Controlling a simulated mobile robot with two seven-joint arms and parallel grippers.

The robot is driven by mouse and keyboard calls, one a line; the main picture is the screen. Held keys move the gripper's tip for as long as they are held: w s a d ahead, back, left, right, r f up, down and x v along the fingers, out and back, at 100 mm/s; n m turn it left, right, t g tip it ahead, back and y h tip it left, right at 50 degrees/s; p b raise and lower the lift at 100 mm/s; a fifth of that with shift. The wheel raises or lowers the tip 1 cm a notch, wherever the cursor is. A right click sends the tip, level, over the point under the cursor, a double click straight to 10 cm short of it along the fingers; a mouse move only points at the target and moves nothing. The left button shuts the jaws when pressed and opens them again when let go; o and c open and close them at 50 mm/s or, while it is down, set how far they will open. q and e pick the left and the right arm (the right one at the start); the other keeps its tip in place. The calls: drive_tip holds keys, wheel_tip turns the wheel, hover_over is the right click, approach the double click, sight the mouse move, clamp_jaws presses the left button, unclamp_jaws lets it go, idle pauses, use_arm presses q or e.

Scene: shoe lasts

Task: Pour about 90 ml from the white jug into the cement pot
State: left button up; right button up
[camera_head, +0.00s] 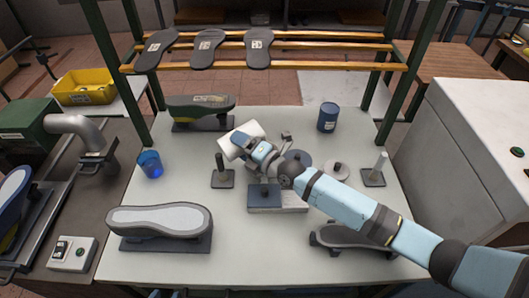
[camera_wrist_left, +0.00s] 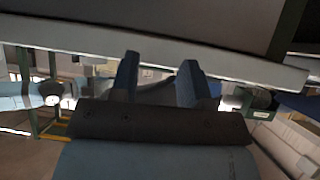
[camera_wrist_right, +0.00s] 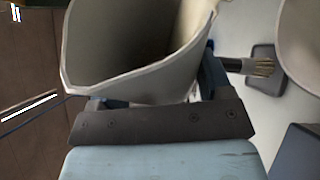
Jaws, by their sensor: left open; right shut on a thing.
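The white jug (camera_head: 241,138) is in my right gripper (camera_head: 258,150), above the left middle of the table. In the head view it lies tilted toward the left. In the right wrist view the jug (camera_wrist_right: 125,50) fills the top middle, between the fingers; its contents cannot be made out. I cannot tell for certain which vessel is the cement pot: a blue tin (camera_head: 327,118) stands at the back right and a blue cup (camera_head: 150,164) at the left. My left gripper (camera_wrist_left: 160,80) is open and empty near a pale edge; it is outside the head view.
Shoe lasts stand at the front left (camera_head: 160,220) and back left (camera_head: 200,108). A post on a base (camera_head: 223,178) is below the jug, another (camera_head: 375,172) at the right. A blue-topped block (camera_head: 265,197) lies under my right arm. A sole rack (camera_head: 300,47) spans the back.

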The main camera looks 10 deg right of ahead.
use_arm(q)
drive_tip(key=shift+d+f+b, duration=0.25)
drive_tip(key=shift+f+b, duration=0.35)
drive_tip(key=shift+f, duration=0.15)
use_arm(e)
drive_tip(key=shift+f+m, duration=0.3)
drive_tip(key=shift+f, duration=0.1)
use_arm(q)
drive_tip(key=shift+s+d+f+b, duration=0.15)
drive_tip(key=shift+d+f+b, duration=0.15)
drive_tip(key=shift+f+b, duration=0.25)
use_arm(e)
drive_tip(key=shift+d+m+t, duration=0.15)
drive_tip(key=shift+m+t, duration=0.25)
drive_tip(key=shift+m, duration=0.1)
